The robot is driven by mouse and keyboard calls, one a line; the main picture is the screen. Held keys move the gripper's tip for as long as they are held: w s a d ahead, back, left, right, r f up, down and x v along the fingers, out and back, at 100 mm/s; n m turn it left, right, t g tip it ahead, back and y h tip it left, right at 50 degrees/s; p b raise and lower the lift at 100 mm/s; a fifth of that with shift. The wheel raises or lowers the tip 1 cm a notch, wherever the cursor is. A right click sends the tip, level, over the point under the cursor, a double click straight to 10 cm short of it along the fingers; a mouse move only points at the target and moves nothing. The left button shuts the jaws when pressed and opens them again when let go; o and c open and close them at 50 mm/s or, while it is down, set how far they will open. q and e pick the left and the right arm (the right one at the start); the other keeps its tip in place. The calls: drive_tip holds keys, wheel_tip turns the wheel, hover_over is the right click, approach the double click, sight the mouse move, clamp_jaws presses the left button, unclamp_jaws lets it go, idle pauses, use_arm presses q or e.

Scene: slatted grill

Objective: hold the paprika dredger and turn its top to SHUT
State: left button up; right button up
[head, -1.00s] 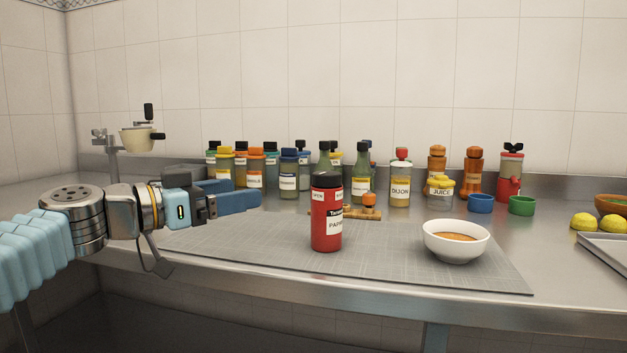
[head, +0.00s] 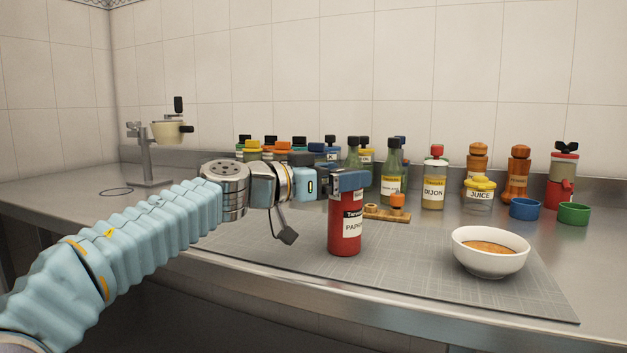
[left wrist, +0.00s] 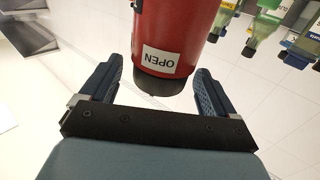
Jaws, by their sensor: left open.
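The red paprika dredger (head: 345,234) stands upright on the grey mat, its label facing me. Its top is mostly hidden behind my left gripper (head: 350,181) in the head view. In the left wrist view the dredger (left wrist: 178,25) appears upside down, with an OPEN label near its dark top. My left gripper (left wrist: 153,92) is open, its two blue fingers on either side of the dredger's top end, with gaps visible on both sides. My right gripper is not in view.
A white bowl (head: 490,262) of orange-brown contents stands right of the dredger on the mat (head: 420,281). A wooden piece with an orange knob (head: 397,202) lies close behind it. Several bottles and jars line the back, including the Dijon bottle (head: 433,190).

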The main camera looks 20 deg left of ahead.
use_arm(q)
drive_tip(key=shift+x, duration=1)
drive_tip(key=c, duration=1.2)
drive_tip(key=o, duration=1.3)
drive_tip(key=shift+c, duration=0.2)
drive_tip(key=shift+a, duration=0.1)
